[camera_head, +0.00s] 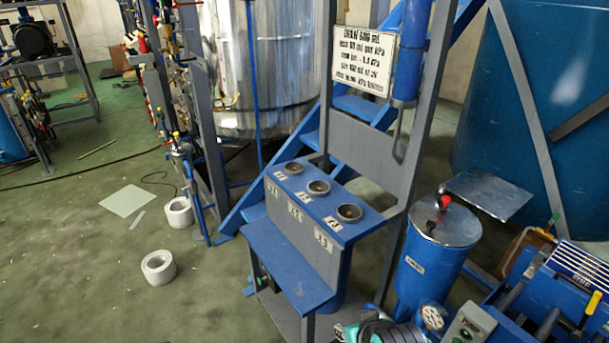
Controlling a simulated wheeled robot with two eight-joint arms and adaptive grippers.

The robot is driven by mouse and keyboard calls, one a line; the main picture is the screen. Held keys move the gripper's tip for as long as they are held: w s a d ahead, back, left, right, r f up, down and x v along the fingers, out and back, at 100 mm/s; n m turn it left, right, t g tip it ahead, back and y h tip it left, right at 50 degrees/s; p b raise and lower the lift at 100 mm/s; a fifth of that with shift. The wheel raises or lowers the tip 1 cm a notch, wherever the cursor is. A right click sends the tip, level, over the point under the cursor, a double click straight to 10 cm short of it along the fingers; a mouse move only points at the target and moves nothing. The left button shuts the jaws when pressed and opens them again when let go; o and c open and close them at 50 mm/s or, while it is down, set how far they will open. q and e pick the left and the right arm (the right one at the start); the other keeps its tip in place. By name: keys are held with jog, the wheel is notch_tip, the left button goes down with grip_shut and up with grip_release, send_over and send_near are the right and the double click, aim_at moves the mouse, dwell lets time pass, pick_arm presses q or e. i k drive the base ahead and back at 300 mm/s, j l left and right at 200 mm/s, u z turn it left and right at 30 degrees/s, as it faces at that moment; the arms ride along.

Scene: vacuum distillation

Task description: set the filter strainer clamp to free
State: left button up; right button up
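A blue cylindrical vessel (428,272) with a flat metal lid (447,224) stands right of centre and looks like the filter strainer. A red-knobbed handle (444,202) stands up on its lid; it may be the clamp, but its setting is too small to tell. A small round gauge (432,317) sits low at the front of the vessel. Neither of my grippers is in view.
A blue stand (296,257) with three round sockets is left of the vessel, under a white sign (362,60). Blue machinery (570,290) and a grey control box (470,327) crowd the lower right. White rolls (159,267) lie on the otherwise mostly open left floor.

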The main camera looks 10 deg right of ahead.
aim_at(444, 199)
jog(key=i+l+z, duration=0.1)
jog(key=z, duration=0.3)
jog(key=i+z, duration=0.25)
jog(key=z, duration=0.15)
jog(key=i+z, duration=0.15)
jog(key=z, duration=0.25)
